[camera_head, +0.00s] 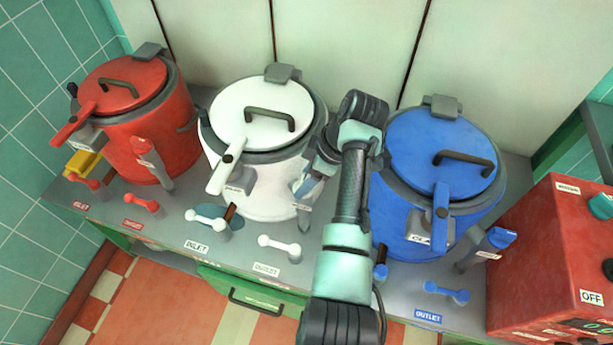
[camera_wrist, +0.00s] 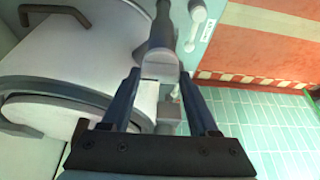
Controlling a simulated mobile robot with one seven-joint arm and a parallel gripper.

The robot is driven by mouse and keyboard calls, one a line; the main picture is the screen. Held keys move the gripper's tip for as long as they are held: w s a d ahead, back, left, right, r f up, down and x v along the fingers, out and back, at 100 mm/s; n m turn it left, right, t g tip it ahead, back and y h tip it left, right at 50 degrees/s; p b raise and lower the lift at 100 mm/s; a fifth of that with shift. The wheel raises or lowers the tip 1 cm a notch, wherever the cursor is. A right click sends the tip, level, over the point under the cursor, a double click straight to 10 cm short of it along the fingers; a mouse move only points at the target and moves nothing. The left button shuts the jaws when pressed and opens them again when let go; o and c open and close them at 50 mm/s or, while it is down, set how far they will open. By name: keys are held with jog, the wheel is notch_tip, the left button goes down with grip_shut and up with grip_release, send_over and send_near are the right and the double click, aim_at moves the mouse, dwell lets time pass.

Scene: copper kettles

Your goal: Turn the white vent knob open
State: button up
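The white kettle (camera_head: 262,150) stands between the red and blue ones, lid on. Its white vent knob (camera_head: 303,187) is at the kettle's front right, largely hidden by my arm in the head view. In the wrist view, the pale knob (camera_wrist: 160,66) shows between my fingertips, with a dark stem beyond it. My gripper (camera_wrist: 160,76) is open, one finger on each side of the knob; I cannot tell whether either finger touches it. In the head view my gripper (camera_head: 314,163) is partly hidden behind my wrist, close to the white kettle's right side.
The red kettle (camera_head: 158,140) is left and the blue kettle (camera_head: 430,165) is close on the right. White inlet (camera_head: 208,219) and outlet (camera_head: 279,245) handles sit on the counter's front. A white lid lever (camera_head: 226,170) juts forward. A red control box (camera_head: 550,260) stands far right.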

jog(key=o, duration=0.4)
jog(key=shift+o, duration=0.2)
jog(key=p+v, duration=0.2)
jog(key=v, duration=1.1)
jog(key=shift+a, duration=0.1)
